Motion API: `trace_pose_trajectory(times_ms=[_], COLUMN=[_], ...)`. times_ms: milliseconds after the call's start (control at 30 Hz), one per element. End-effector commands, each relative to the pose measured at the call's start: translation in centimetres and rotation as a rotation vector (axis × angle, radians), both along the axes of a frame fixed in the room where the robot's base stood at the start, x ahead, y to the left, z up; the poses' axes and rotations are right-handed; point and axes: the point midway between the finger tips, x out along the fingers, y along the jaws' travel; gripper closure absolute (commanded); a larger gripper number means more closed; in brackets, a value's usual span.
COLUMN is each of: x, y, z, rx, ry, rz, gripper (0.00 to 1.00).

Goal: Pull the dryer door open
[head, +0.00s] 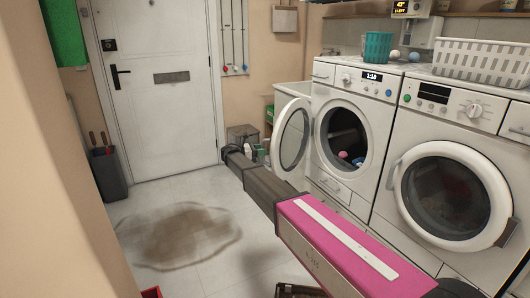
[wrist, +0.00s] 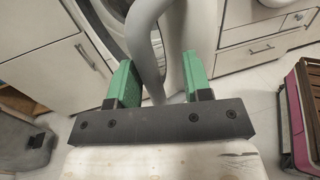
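The left front-loading machine (head: 350,90) has its round door (head: 292,138) swung out to the left, and its drum opening shows. Several coloured items lie inside the drum. My gripper (head: 230,152) is small and dark at the end of my arm, just left of and below this door. In the wrist view, its green fingers (wrist: 158,78) are apart, with the door's curved grey rim (wrist: 146,45) between them. A gap shows on the right of the rim; contact with the left finger is unclear. The labels do not show which machine is the dryer.
The right machine (head: 470,125) has its round door shut. A teal basket (head: 378,47) and a white basket (head: 480,62) stand on top. A brown stain (head: 180,235) marks the floor. A white room door (head: 155,90) stands behind; the floor before it is clear.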

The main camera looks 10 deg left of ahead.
Motion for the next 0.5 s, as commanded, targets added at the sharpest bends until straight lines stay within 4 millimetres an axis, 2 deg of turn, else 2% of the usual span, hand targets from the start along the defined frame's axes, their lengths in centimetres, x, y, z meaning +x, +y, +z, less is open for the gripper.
trace_pose_trajectory(times_ms=[500], x=[0.3], y=[3.2], z=[-0.1], rx=[0.001], ry=[0.002], rz=[-0.001], gripper=[0.55])
